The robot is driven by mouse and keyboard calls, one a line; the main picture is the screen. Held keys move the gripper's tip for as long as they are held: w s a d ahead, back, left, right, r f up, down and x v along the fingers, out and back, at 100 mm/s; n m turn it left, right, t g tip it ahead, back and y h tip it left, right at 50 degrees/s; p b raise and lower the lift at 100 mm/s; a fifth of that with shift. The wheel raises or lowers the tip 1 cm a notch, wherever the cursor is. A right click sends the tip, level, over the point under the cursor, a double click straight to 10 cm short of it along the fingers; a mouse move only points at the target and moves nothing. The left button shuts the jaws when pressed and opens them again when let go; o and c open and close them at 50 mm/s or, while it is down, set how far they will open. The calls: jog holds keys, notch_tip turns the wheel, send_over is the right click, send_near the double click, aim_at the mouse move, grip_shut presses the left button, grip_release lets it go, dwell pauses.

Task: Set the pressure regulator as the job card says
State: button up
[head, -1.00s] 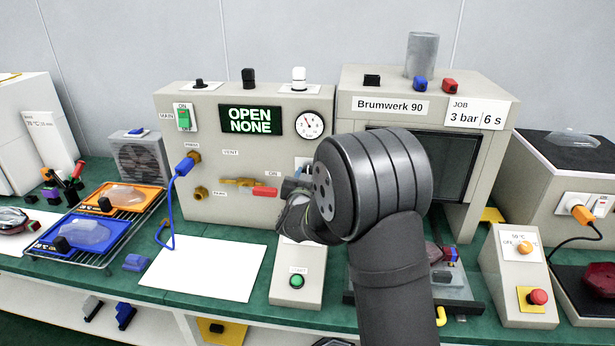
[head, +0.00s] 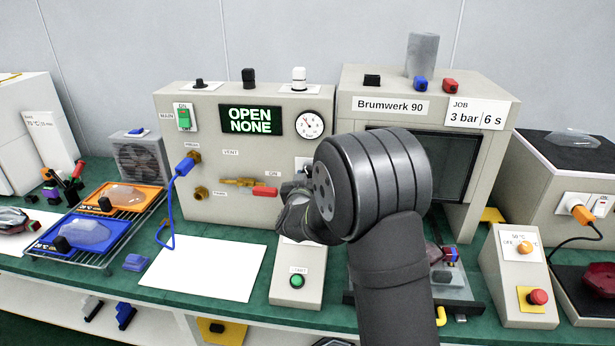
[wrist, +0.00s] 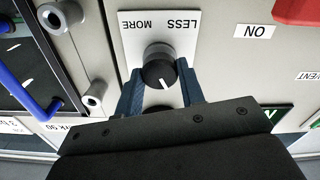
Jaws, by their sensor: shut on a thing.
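The regulator knob (wrist: 159,68) is black with a white pointer line. It sits on a white plate (wrist: 140,30) marked LESS and MORE, upside down in the wrist view. My gripper (wrist: 160,80) has its blue jaws on both sides of the knob, shut on it. In the head view my wrist hides the knob and most of the jaws. The round pressure gauge (head: 311,124) is above it on the beige panel (head: 240,204); its needle is too small to read surely. The job card (head: 475,113) reads 3 bar, 6 s. The green display (head: 250,120) reads OPEN NONE.
A valve with a red handle (head: 264,191) is left of my gripper; its red part (wrist: 298,10) is close in the wrist view. A blue hose (head: 171,205) hangs at the panel's left. A start button box (head: 297,270) stands below. A white sheet (head: 203,268) lies in front.

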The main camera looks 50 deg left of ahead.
jog(key=shift+n, duration=0.7)
jog(key=o, duration=1)
jog(key=shift+s, duration=0.15)
jog(key=v, duration=1.7)
jog(key=shift+d+r, duration=0.1)
jog(key=shift+d, duration=0.05)
